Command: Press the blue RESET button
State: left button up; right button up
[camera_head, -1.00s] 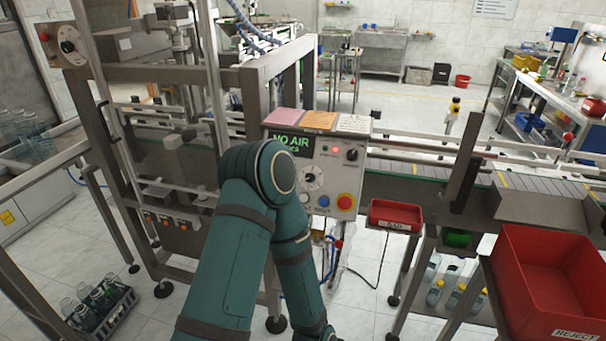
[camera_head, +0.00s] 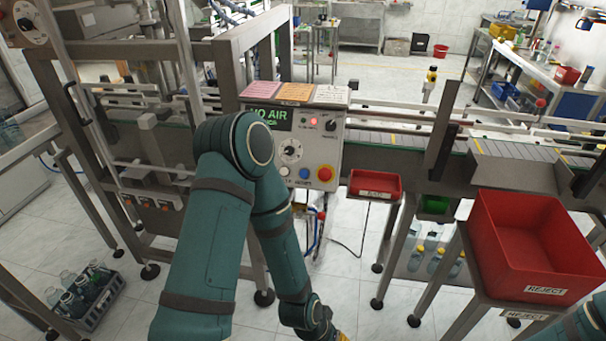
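My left arm rises in front of the box's left side and bends down to the bottom edge. It covers part of the box's left side but not the blue button. No gripper fingers show clearly. Only a piece of my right arm shows at the bottom right corner.
A small red tray (camera_head: 375,185) is just right of the box. A large red REJECT bin (camera_head: 535,245) stands at the right. The conveyor (camera_head: 400,155) runs behind. A crate of bottles (camera_head: 82,300) is on the floor at the left. Floor below the box is partly open.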

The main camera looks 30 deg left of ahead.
pick_arm(q)
grip_shut()
dwell(1.1)
